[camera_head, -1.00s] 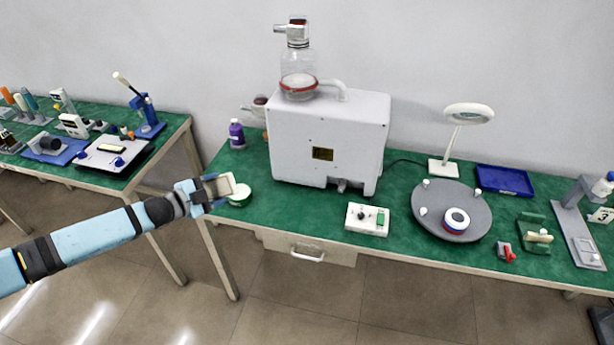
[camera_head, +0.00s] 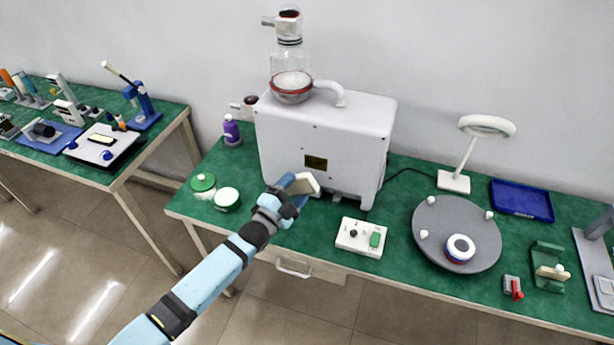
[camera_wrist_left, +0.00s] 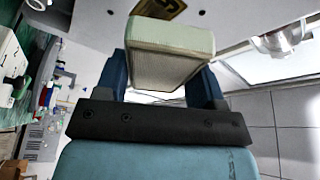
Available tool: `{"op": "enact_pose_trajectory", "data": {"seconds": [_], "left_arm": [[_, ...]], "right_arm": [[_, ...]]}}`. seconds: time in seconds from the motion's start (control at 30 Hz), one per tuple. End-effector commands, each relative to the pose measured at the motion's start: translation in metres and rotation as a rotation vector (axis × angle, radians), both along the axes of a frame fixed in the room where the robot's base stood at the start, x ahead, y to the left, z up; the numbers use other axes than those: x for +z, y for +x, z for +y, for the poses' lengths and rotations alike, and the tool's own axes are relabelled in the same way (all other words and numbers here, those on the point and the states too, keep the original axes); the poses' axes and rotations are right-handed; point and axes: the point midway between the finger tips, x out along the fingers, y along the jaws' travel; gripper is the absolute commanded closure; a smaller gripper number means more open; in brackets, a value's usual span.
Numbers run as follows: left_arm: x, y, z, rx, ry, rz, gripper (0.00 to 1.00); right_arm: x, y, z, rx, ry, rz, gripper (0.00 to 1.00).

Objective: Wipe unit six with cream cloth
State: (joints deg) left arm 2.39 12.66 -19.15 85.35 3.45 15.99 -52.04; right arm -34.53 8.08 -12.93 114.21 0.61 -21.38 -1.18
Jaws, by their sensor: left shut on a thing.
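The large white canister pump (camera_head: 330,135) stands on the green bench, with a clear jar on top and a dark yellow-marked plate (camera_head: 316,162) on its front. I cannot read the plate clearly. My left gripper (camera_head: 293,186) is shut on the cream cloth (camera_head: 306,181), a folded pad, in front of the pump's lower front. In the left wrist view the cloth (camera_wrist_left: 168,55) sits between the blue fingers, with the pump's plate (camera_wrist_left: 160,8) just beyond. I cannot tell whether the cloth touches the pump. My right gripper is not in view.
Two round green-and-white tins (camera_head: 227,197) and a purple bottle (camera_head: 232,130) stand left of the pump. A switch box (camera_head: 361,237) stands in front. A grey turntable (camera_head: 440,220), lamp (camera_head: 455,182) and blue tray (camera_head: 522,203) are to the right.

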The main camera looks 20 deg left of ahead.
Motion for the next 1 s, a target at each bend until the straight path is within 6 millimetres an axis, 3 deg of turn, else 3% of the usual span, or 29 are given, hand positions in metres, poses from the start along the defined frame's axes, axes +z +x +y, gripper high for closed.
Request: {"op": "enact_pose_trajectory", "data": {"seconds": [0.23, 0.63, 1.0], "left_arm": [[-0.001, 0.012, -0.001, 0.000, -0.001, -0.007, 0.67], [-0.002, 0.052, -0.003, -0.001, 0.000, -0.007, 0.67], [0.000, 0.060, -0.003, -0.001, -0.002, -0.005, 0.67]], "right_arm": [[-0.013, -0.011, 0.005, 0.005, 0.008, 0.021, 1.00], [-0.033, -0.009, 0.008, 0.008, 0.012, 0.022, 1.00], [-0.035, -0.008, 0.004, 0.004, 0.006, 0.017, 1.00]]}}
